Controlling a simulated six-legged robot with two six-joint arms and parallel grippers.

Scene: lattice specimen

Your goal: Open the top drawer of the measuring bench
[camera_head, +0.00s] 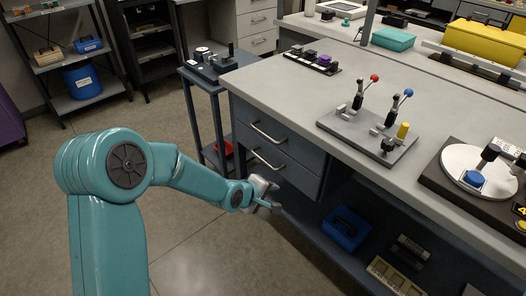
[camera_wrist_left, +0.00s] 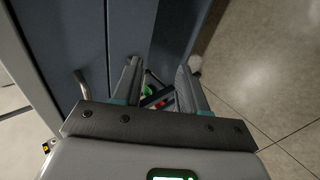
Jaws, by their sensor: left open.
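The measuring bench (camera_head: 330,95) has a pale top and two blue-grey drawers at its left end. The top drawer (camera_head: 293,146) looks shut, with a metal bar handle (camera_head: 268,133). The lower drawer has a similar handle (camera_head: 268,160) and also looks shut. My left gripper (camera_head: 272,198) is open and empty, below and in front of the lower handle, apart from both handles. In the left wrist view its open fingers (camera_wrist_left: 160,72) are beside the blue-grey drawer fronts (camera_wrist_left: 130,30). A bar handle (camera_wrist_left: 82,84) shows left of the fingers; I cannot tell which drawer it belongs to. My right gripper is out of view.
A plate with red and blue levers (camera_head: 368,130) stands on the bench top. A blue bin (camera_head: 345,228) sits on the open shelf below. A small side table (camera_head: 205,90) stands beyond the drawer end. The floor (camera_head: 190,235) before the drawers is clear.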

